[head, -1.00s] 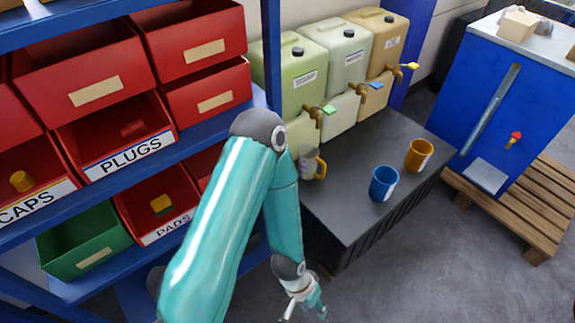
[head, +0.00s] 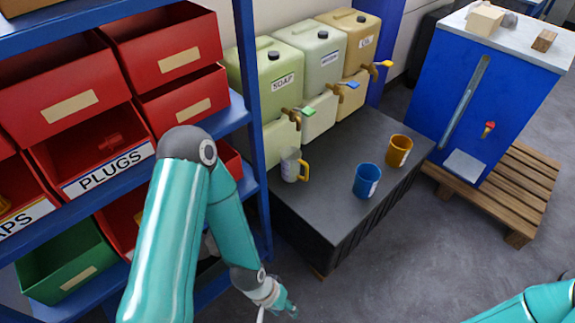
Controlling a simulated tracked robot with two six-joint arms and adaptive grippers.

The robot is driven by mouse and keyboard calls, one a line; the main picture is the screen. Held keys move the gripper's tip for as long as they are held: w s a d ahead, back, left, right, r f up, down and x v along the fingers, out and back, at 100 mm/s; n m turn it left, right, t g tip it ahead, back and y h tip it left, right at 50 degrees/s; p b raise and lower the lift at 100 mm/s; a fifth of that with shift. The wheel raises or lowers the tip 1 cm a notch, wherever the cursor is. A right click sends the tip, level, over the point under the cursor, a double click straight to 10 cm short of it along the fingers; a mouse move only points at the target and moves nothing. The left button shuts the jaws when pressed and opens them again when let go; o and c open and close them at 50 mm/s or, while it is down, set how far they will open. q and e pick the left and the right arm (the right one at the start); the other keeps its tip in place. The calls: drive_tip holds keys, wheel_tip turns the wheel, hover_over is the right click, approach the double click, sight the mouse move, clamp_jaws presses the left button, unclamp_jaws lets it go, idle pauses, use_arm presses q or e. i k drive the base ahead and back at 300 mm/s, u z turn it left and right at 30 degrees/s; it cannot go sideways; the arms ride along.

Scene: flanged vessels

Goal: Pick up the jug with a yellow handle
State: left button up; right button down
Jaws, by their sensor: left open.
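The jug with a yellow handle (head: 291,165) stands upright on the dark table (head: 330,205), near its left back edge below the green soap container. Its body is pale grey and its yellow handle faces right. My left gripper (head: 278,306) hangs low in front of the table, below and apart from the jug. It is open and empty. Part of my right arm (head: 530,306) shows in the bottom right corner; its gripper is out of view.
A blue cup (head: 367,180) and an orange cup (head: 398,151) stand right of the jug. Several containers with taps, such as the soap one (head: 270,85), line the table's back. A blue shelf post (head: 250,110) rises left of the table. A blue cabinet (head: 483,100) stands on a pallet (head: 510,190).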

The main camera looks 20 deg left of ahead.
sight(291, 161)
drive_tip(key=z, duration=0.1)
drive_tip(key=i, duration=1)
drive_tip(key=u, duration=0.1)
